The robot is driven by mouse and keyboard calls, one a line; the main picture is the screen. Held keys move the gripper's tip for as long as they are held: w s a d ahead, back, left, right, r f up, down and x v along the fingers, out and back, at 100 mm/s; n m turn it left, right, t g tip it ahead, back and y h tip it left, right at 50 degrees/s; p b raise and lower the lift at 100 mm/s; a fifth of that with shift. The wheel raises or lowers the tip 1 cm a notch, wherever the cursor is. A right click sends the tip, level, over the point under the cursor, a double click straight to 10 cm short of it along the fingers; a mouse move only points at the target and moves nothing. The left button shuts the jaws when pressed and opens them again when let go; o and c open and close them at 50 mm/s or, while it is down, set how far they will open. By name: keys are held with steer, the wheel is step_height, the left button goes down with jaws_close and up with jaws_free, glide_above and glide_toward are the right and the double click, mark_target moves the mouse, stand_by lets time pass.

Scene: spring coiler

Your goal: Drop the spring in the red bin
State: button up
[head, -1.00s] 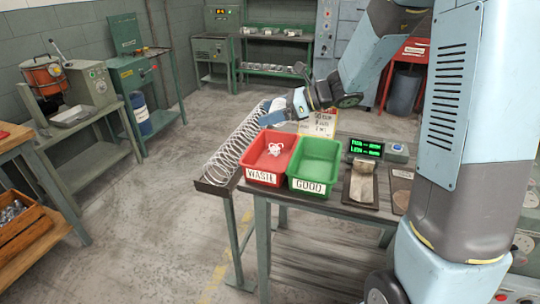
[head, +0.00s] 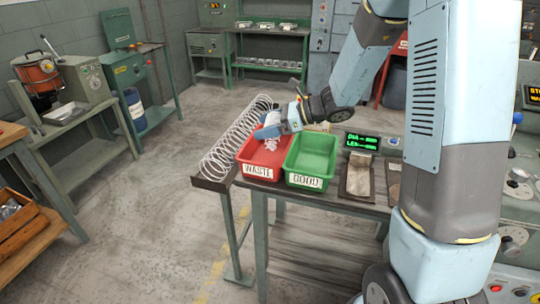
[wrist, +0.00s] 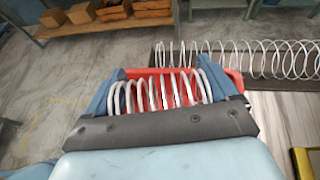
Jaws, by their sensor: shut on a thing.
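The red bin (head: 254,153), labelled WASTE, stands on the table's front left. My gripper (head: 270,131) is over it, pointing down and left. In the wrist view, my gripper (wrist: 160,92) is shut on a white coil spring (wrist: 158,93), which lies crosswise between its two blue fingers. Red bin wall (wrist: 236,82) shows behind and beside the spring there. In the head view, white coils (head: 271,141) show at the gripper, over the bin; I cannot tell how much is the held spring and how much lies inside the bin.
A green bin (head: 316,154), labelled GOOD, stands directly right of the red one. A long spring coil (head: 237,137) lies in a trough along the left edge. A green-lit display (head: 362,142) and a plate (head: 358,180) are to the right.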

steer(key=o, duration=0.9)
steer(key=v, duration=1.3)
steer(key=shift+d, duration=0.4)
steer(key=shift+s, duration=0.1)
steer(key=s+d+r+n+t+h, duration=0.1)
steer(key=s+d+r+n+h, duration=0.2)
steer(key=s+n, duration=0.3)
steer(key=s+d+r+n+t+h, duration=0.1)
steer(key=s+d+r+n+h, duration=0.2)
steer(key=s, duration=0.7)
steer(key=s+d+r+n+t+h, duration=0.1)
steer(key=s+d+r+n+h, duration=0.2)
steer(key=s+n+h, duration=0.4)
steer(key=s+n, duration=0.1)
steer(key=n, duration=0.2)
steer(key=shift+r+n+t, duration=0.3)
steer(key=shift+n, duration=0.1)
